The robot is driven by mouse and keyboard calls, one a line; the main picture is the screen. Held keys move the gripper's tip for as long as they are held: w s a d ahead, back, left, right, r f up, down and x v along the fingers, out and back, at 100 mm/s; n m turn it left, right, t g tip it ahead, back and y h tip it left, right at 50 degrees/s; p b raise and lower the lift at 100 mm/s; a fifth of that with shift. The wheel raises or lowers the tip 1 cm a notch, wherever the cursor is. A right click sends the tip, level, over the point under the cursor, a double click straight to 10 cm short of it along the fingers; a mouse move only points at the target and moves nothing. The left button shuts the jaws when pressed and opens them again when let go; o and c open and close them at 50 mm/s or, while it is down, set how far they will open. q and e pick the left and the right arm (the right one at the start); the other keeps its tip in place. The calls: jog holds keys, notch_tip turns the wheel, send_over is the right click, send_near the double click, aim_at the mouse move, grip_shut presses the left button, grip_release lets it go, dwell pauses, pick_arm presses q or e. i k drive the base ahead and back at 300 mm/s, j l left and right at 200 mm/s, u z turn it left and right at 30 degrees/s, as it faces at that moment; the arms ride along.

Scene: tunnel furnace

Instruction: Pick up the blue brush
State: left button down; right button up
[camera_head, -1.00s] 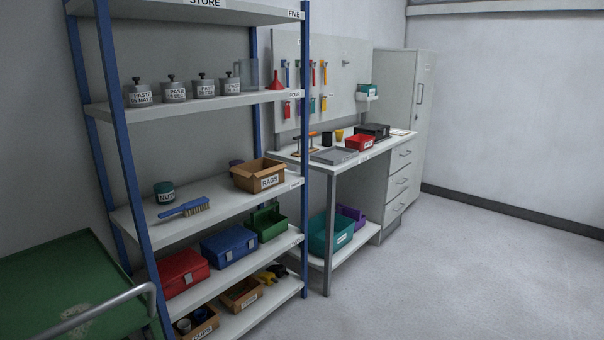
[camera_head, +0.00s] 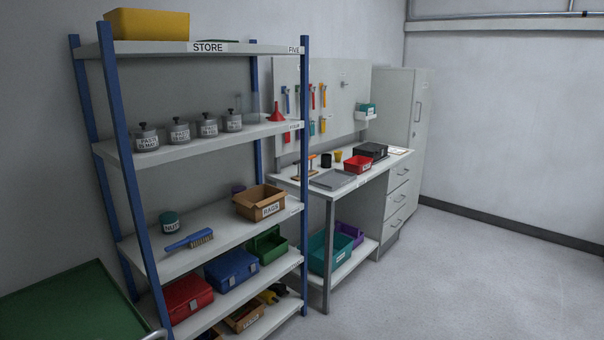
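The blue brush (camera_head: 189,240) lies on the middle shelf (camera_head: 222,240) of the blue-posted rack in the head view. Its blue handle points left and its tan bristles are at the right end. It lies in front of a dark green jar (camera_head: 169,221) labelled NUTS and to the left of a brown box (camera_head: 260,202) labelled RAGS. Neither of my grippers is in view.
Blue rack posts (camera_head: 134,190) stand at the shelf's front corners. A green cart top (camera_head: 75,308) is at the lower left. Grey pots (camera_head: 180,131) stand on the shelf above; red (camera_head: 188,299) and blue (camera_head: 232,269) cases sit below. The floor (camera_head: 450,275) at right is clear.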

aim_at(194, 240)
jog(key=u, duration=1)
jog(key=i+l+u, duration=0.1)
jog(key=u, duration=0.3)
jog(key=l+u, duration=0.4)
jog(key=i+l+u, duration=0.1)
jog(key=u, duration=0.3)
jog(key=l, duration=0.05)
